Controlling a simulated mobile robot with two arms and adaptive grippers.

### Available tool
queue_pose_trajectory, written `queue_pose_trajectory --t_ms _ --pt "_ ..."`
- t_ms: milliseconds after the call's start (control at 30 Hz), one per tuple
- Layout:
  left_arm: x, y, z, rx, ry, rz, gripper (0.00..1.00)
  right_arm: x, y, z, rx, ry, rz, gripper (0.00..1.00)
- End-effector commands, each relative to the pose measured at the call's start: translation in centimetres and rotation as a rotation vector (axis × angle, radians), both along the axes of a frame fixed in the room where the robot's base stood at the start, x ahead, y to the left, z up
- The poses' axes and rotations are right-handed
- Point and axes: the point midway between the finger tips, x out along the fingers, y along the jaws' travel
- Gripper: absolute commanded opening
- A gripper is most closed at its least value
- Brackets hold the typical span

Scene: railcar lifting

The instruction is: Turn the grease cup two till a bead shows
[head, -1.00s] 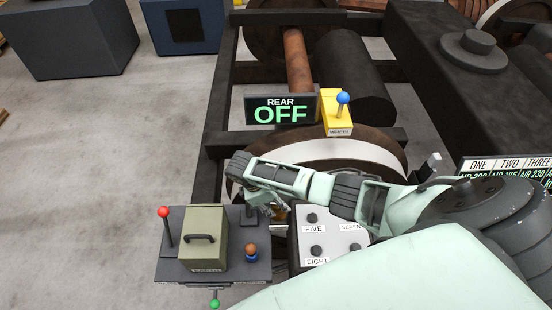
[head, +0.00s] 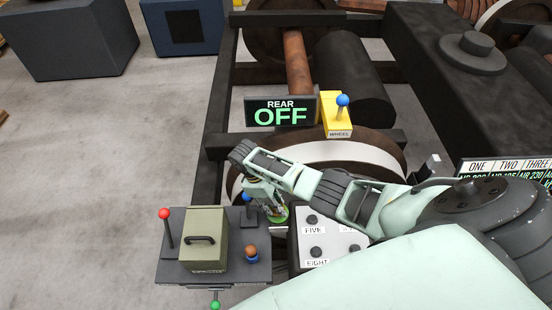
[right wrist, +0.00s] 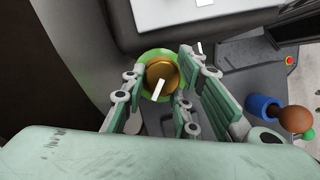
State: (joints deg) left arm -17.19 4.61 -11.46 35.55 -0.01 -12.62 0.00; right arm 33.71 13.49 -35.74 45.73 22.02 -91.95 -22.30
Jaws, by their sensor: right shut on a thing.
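The grease cup (right wrist: 162,76) shows in the right wrist view as a round brass cap with a white mark on top and a green ring around its base. Its number does not show. My right gripper (right wrist: 163,66) is shut on the cap, one finger on each side. In the head view my right gripper (head: 269,204) reaches down in front of the wheel, and the green ring (head: 282,217) shows partly beneath it. I cannot make out a bead of grease. My left gripper is not in view.
A dark tray (head: 235,268) carries an olive box (head: 204,240), a red-knobbed lever (head: 165,213) and a brown ball on a blue base (head: 251,254). A white panel (head: 340,238) stands to the right. The REAR sign (head: 280,111) reads OFF, beside a yellow WHEEL box (head: 335,118).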

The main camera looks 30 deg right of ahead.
Motion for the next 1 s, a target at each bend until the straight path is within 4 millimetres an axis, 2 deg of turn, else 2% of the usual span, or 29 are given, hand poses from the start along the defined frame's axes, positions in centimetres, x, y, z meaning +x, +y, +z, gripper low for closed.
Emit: queue_pose_trajectory --t_ms 33,267,300,467,800,1000 --pt "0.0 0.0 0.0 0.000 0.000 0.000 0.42 0.6 -0.5 0.4 -0.010 -0.013 -0.001 0.01" --pt "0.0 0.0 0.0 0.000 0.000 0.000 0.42 0.6 -0.5 0.4 -0.011 -0.013 -0.001 0.01" --pt "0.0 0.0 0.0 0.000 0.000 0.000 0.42 0.6 -0.6 0.4 -0.011 -0.013 -0.001 0.28" --pt "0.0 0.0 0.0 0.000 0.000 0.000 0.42 0.5 -0.5 0.4 -0.010 -0.010 -0.001 0.42" --pt "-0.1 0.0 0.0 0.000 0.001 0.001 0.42 0.2 -0.3 0.3 -0.006 -0.005 0.001 0.42" --pt "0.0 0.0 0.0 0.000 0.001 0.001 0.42 0.3 -0.3 2.2 -0.005 -0.006 0.000 0.42"
